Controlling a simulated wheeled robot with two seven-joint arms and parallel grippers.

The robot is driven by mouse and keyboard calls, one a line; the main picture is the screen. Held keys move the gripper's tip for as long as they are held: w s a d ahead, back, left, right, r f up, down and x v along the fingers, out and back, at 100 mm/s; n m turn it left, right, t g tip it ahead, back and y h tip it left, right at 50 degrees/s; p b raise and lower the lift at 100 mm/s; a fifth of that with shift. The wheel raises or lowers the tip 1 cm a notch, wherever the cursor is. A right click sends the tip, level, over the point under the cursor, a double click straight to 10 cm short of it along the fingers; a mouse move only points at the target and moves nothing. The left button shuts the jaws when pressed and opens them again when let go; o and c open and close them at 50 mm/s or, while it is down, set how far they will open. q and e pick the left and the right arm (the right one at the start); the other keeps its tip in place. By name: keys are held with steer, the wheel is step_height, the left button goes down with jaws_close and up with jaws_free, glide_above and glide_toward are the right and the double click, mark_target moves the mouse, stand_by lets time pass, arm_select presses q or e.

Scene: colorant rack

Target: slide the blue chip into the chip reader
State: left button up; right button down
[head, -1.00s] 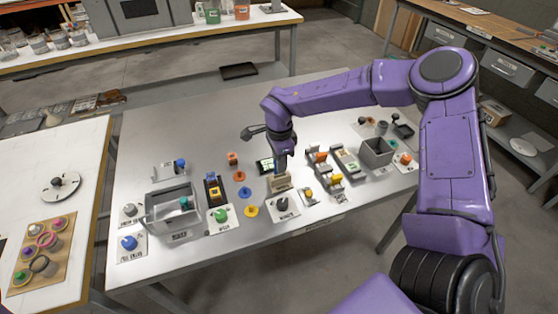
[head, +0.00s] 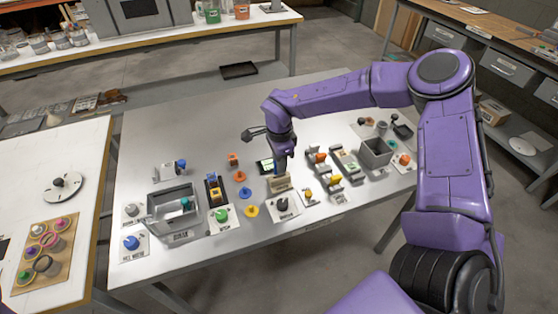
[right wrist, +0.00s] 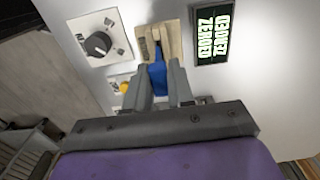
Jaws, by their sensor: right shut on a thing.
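The chip reader is a beige block with a slot (head: 279,185) near the front middle of the grey table. It shows at the top of the right wrist view (right wrist: 173,34). My right gripper (head: 281,168) points down just over the reader. In the right wrist view the gripper (right wrist: 160,82) is shut on the blue chip (right wrist: 157,77), whose far end is at the reader's slot. I cannot tell how deep the chip sits. A blue disc (head: 244,191) lies flat on the table between an orange disc and a yellow disc (head: 251,211). My left gripper is not in view.
A small screen with lit text (right wrist: 212,32) is beside the reader. A dark knob on a white plate (right wrist: 98,44) is on its other side. A grey bin (head: 172,222) stands at the left. Racks with coloured parts (head: 320,158) stand close on the right.

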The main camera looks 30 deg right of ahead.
stand_by(0.5)
steer(key=shift+f+b, duration=0.85)
steer(key=shift+f, duration=1.05)
steer(key=c, duration=0.9)
jaws_free()
steer(key=shift+r, duration=0.15)
step_height(320, 180, up, 10)
steer(key=shift+r+b, duration=0.2)
steer(key=shift+b, duration=0.4)
